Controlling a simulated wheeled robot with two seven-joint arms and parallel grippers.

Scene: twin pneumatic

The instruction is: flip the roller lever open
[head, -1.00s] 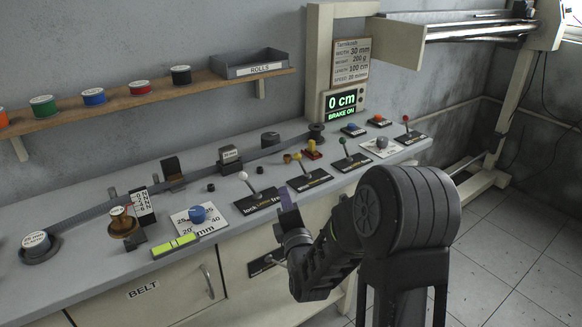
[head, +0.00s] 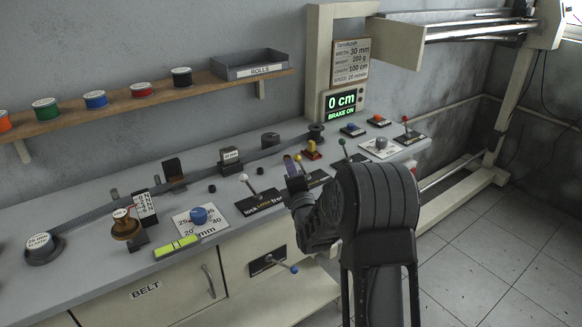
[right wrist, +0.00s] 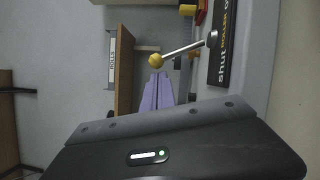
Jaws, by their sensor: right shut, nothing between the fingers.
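The roller lever has a yellow ball knob (head: 298,157) on a thin metal stalk. Its black plate (head: 319,178) lies on the counter and is partly hidden by my right arm. In the right wrist view the knob (right wrist: 155,61) leans somewhat toward the "shut" end of the plate (right wrist: 221,55). My right gripper (head: 290,159) is shut and empty, its purple fingertips just left of the knob in the head view. In the right wrist view the fingertips (right wrist: 158,75) are right below the knob; I cannot tell whether they touch. My left gripper is not in view.
A white-knobbed lever (head: 243,177) stands to the left on the counter. A green-knobbed lever (head: 342,142) and a red and yellow device (head: 311,150) stand close by. A blue-knobbed lever (head: 294,268) sticks out of the cabinet front below.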

